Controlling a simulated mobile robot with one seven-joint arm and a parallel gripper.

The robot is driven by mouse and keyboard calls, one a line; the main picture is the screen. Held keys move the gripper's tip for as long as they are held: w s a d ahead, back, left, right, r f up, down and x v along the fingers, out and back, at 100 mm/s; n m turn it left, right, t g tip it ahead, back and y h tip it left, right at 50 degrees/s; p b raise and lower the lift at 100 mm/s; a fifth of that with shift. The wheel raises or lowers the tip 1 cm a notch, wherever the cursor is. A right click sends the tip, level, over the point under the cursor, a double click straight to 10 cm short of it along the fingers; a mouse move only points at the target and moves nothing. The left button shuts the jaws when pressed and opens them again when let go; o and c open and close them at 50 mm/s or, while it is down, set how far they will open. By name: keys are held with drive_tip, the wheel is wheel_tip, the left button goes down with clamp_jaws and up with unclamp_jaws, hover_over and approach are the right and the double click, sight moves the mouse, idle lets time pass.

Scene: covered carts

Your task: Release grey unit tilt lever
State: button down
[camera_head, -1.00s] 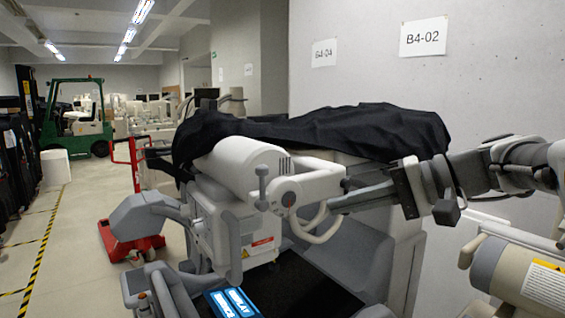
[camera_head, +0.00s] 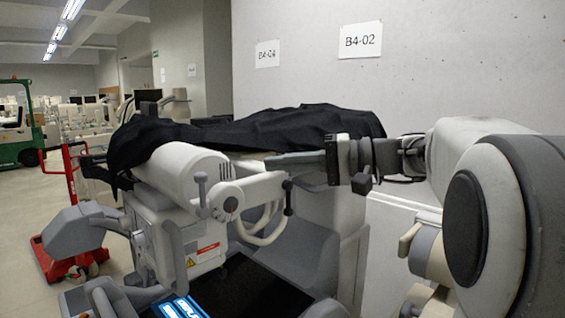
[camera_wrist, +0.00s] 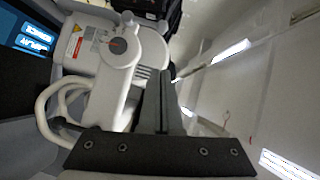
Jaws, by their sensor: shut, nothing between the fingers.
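The white and grey unit (camera_head: 185,172) stands at the centre left in the head view, with a round-hubbed arm joint (camera_head: 231,204). A short grey lever (camera_head: 201,192) with a ball end stands upright beside this joint; a knob near the hub in the wrist view (camera_wrist: 127,18) looks like the same lever. A darker lever (camera_head: 288,198) hangs at the arm's right end. I cannot tell for sure which is the tilt lever. My gripper (camera_head: 268,163) is shut and empty, above and right of the joint, apart from the grey lever. Its fingers also show in the wrist view (camera_wrist: 164,75).
A black cover (camera_head: 250,128) drapes over the unit's back. A lit blue screen (camera_head: 180,308) is at the bottom. A red pallet jack (camera_head: 72,215) stands at the left. A beige machine (camera_head: 428,255) stands close on the right. A grey wall (camera_head: 300,80) closes the back.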

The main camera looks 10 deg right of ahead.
sight(202, 195)
drive_tip(key=a+f+p, duration=0.1)
drive_tip(key=a, duration=0.8)
drive_tip(key=shift+w+a+f, duration=0.25)
drive_tip(key=shift+w, duration=0.15)
drive_tip(key=shift+s+a+r+n, duration=0.1)
drive_tip(key=shift+s+a+n, duration=0.05)
drive_tip(key=shift+n, duration=0.15)
